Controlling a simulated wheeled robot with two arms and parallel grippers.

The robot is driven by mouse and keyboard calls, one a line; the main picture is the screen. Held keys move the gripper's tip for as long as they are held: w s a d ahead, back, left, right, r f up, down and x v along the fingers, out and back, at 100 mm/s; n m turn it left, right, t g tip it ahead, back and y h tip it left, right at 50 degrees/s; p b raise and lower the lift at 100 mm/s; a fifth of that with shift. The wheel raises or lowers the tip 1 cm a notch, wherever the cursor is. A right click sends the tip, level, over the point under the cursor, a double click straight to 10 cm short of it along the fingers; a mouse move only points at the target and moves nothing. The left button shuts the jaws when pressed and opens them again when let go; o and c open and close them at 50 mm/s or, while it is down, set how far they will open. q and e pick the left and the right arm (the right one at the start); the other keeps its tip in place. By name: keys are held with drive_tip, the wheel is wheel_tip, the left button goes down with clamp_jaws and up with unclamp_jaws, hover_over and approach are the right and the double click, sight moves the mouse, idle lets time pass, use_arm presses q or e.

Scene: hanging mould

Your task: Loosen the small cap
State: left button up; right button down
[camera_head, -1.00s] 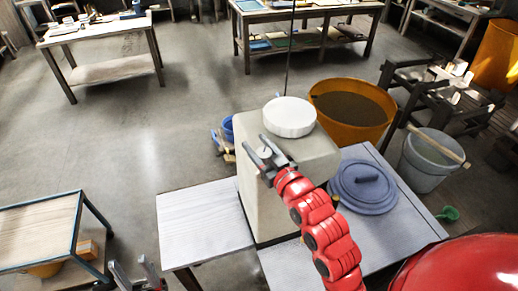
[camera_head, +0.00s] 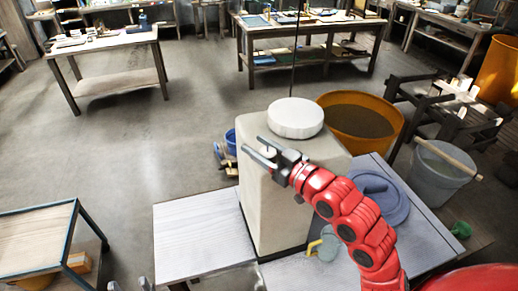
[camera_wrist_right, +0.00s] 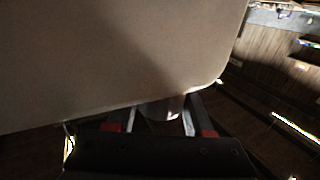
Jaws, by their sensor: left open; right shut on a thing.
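The beige block-shaped mould (camera_head: 272,212) stands upright on the tables, with a big white round cap (camera_head: 295,117) on its top. The small cap (camera_head: 267,150) sits near the top's front left corner. My right gripper (camera_head: 258,152) is shut on it, its fingers pointing left in the head view. In the right wrist view a short grey cylinder (camera_wrist_right: 162,108) shows between the two fingers, below the mould's pale face (camera_wrist_right: 110,60). My left gripper (camera_head: 130,285) is open and empty at the bottom edge, only its fingertips showing.
A dark cable (camera_head: 296,55) rises from above the big cap. An orange tub (camera_head: 395,135) stands behind the mould; a blue lid (camera_head: 385,205) lies on the table to its right. A grey bucket (camera_head: 440,170) stands further right. The pale table (camera_head: 195,235) at left is bare.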

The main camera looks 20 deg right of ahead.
drive_tip(key=shift+r, duration=0.1)
drive_tip(key=shift+c, duration=1.4)
unclamp_jaws()
drive_tip(key=shift+s+d+p, duration=0.15)
drive_tip(key=shift+d+p, duration=0.05)
drive_tip(key=shift+p, duration=0.3)
drive_tip(key=p+v, duration=0.9)
drive_tip(key=v, duration=0.8)
drive_tip(key=shift+a, duration=0.1)
